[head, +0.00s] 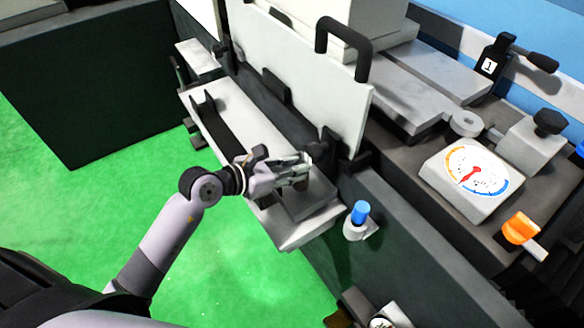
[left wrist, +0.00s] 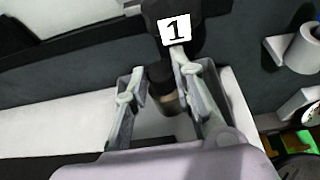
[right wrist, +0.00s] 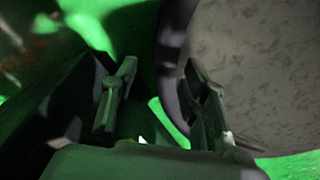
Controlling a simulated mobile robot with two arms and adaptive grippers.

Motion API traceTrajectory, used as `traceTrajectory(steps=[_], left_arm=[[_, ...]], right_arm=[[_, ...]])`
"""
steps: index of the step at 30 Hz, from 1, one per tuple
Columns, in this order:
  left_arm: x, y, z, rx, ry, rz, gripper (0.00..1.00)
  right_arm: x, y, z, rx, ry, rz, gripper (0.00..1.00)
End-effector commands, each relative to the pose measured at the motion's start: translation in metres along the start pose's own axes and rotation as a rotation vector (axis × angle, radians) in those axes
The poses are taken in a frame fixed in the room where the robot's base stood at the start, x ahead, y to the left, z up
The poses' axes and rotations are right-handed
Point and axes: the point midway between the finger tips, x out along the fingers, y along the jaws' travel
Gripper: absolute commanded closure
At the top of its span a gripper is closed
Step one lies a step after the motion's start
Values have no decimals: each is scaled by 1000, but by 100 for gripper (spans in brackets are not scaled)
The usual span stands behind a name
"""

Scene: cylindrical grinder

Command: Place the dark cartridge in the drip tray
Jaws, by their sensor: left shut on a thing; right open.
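The dark cartridge (left wrist: 161,76), with a tan band at its lower end, is between the fingers of my left gripper (left wrist: 152,84), which is shut on it. In the head view my left gripper (head: 299,166) is over a grey open-topped drip tray (head: 318,196) on the pale ledge. The tray (left wrist: 213,80) also surrounds the fingers in the left wrist view. I cannot tell whether the cartridge touches the tray floor. My right gripper (right wrist: 158,80) is open, with nothing clearly held; it is not seen in the head view.
A black part with a "1" label (left wrist: 174,30) stands close behind the fingers. A blue-topped fitting (head: 360,214) is right of the tray. A white panel with a black handle (head: 342,45) rises behind.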

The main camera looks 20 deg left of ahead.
Motion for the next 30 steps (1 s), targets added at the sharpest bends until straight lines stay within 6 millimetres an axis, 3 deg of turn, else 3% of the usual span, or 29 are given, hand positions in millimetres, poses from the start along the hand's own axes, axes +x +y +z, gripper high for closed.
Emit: traceTrajectory(steps=[1, 14, 15, 24, 30], left_arm=[[3, 3, -12, 2, 2, 5, 100], [4, 3, -14, 2, 2, 4, 100], [4, 3, -15, 2, 4, 4, 76], [4, 3, -14, 2, 4, 4, 56], [4, 3, -14, 2, 4, 4, 56]], right_arm=[[12, 0, 3, 0, -3, 0, 59], [14, 0, 7, -1, -10, 1, 59], [14, 0, 7, -1, -10, 1, 59], [13, -1, 7, 0, -10, 0, 59], [13, -3, 7, 1, -9, -3, 59]])
